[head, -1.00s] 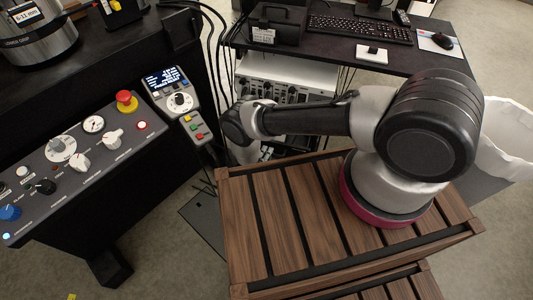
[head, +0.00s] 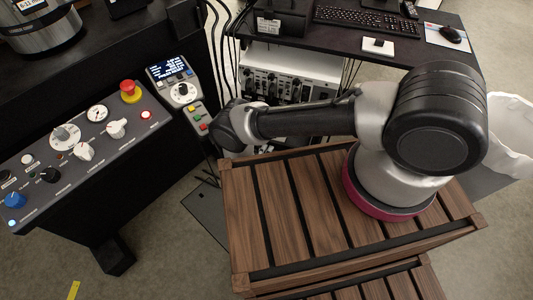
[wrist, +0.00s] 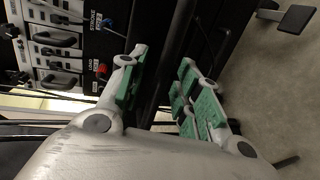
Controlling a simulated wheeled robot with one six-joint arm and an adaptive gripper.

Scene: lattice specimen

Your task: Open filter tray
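I cannot make out for certain which part is the filter tray. A rack of metal-faced units (head: 292,72) stands under the desk in the head view. In the wrist view, rack units with handles (wrist: 55,45) show at the upper left. My gripper (wrist: 163,58) shows in the wrist view with its two green-padded fingers spread apart and nothing between them. It lies beside the rack units in that view, apart from their handles. In the head view my gripper is hidden by my arm.
A control panel (head: 80,140) with knobs and a red button stands at the left, with a small display console (head: 175,85) beside it. Black cables (head: 222,50) hang near the rack. A desk (head: 420,60) with a keyboard (head: 360,24) is at the back. A pedal-like black plate (wrist: 297,19) shows at upper right.

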